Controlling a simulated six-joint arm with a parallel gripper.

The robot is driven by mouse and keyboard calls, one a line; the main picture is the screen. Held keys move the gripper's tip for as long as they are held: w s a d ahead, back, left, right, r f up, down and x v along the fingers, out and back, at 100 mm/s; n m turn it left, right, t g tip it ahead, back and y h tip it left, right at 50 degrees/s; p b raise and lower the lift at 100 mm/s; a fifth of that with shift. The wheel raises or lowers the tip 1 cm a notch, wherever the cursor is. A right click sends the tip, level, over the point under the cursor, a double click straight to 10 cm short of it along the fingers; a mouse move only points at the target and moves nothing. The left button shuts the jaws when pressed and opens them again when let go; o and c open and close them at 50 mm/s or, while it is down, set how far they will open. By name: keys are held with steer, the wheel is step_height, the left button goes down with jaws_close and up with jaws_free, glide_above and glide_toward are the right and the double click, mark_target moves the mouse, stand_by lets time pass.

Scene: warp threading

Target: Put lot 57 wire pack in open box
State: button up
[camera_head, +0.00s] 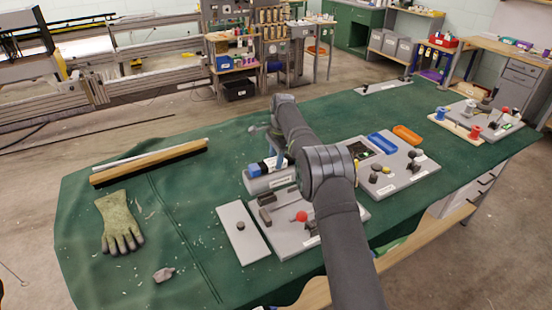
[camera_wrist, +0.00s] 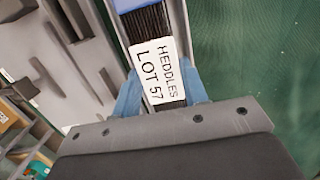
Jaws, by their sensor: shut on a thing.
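The lot 57 wire pack (camera_wrist: 151,25) is a dark bundle of wires with a blue end and a white label reading "HEDDLES LOT 57". My gripper (camera_wrist: 160,88) is shut on it, with one blue finger at each side of the label. In the head view the pack's blue end (camera_head: 254,170) shows beside a grey, box-like holder with a white label (camera_head: 270,184). Pale edges run along both sides of the pack in the wrist view. I cannot tell whether it rests in the holder or is just above it. My arm hides part of this area.
A grey plate with a dark knob (camera_head: 242,232) and a board with a red ball (camera_head: 285,238) lie in front. A glove (camera_head: 118,222) and wooden bar (camera_head: 150,164) lie left on the green cloth.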

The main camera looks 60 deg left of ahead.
steer(key=shift+f, duration=0.1)
steer(key=shift+f, duration=0.75)
stand_by(0.7)
steer(key=o, duration=1.4)
steer(key=shift+o, duration=0.3)
steer(key=shift+f, duration=0.1)
steer(key=shift+o, duration=1.2)
